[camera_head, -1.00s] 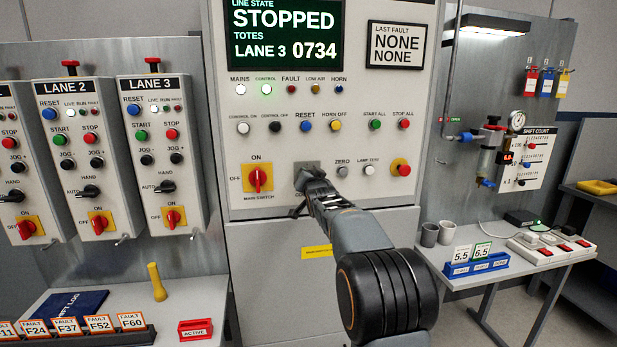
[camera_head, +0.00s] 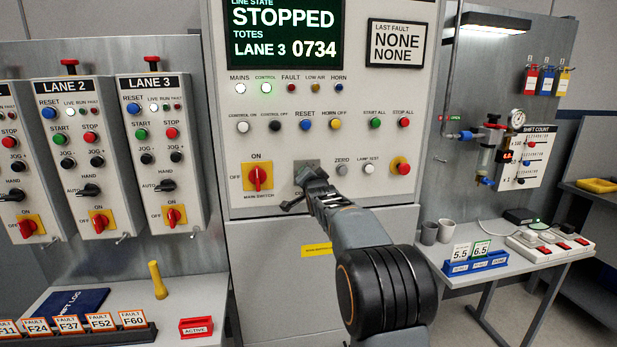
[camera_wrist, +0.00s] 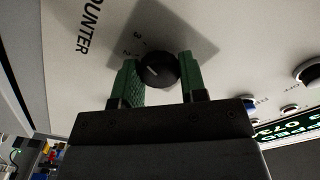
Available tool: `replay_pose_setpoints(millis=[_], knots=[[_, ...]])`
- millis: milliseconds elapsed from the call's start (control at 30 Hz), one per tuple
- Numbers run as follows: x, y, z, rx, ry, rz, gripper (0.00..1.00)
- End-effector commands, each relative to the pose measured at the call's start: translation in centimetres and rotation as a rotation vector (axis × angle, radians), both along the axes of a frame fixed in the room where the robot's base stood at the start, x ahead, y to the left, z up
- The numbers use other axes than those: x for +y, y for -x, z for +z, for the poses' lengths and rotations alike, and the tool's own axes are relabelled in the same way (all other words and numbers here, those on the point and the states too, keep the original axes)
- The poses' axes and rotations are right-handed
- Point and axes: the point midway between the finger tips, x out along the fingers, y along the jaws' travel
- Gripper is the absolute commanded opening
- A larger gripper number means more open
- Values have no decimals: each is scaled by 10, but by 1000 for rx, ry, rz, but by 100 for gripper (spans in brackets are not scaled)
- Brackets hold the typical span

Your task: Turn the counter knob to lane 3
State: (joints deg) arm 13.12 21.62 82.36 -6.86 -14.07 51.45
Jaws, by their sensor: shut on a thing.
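The counter knob (camera_wrist: 157,71) is round and black with a white pointer line, on a grey plate in the wrist view. My gripper (camera_wrist: 160,80) has its two green-padded fingers on either side of it, shut on the knob. The pointer slants towards the upper left, near small numerals on the plate that are hard to read. In the head view my gripper (camera_head: 308,185) is at the plate right of the main switch and hides the knob. The panel display (camera_head: 286,33) reads STOPPED, TOTES, LANE 3 0734.
The red main switch (camera_head: 258,178) is left of my gripper. The zero button (camera_head: 342,169), lamp test button (camera_head: 369,169) and a red button on yellow (camera_head: 400,166) are to its right. The lane 3 box (camera_head: 160,155) hangs further left.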

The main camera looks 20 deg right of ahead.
Motion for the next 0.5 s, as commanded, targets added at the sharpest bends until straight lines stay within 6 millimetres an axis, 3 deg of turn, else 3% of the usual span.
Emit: replay_pose_setpoints(millis=[133,167,400,500], knots=[[0,0,0,-2,-2,0,15],[0,0,0,-2,-2,0,40],[0,0,0,0,-1,0,63],[0,0,0,0,-1,0,64]])
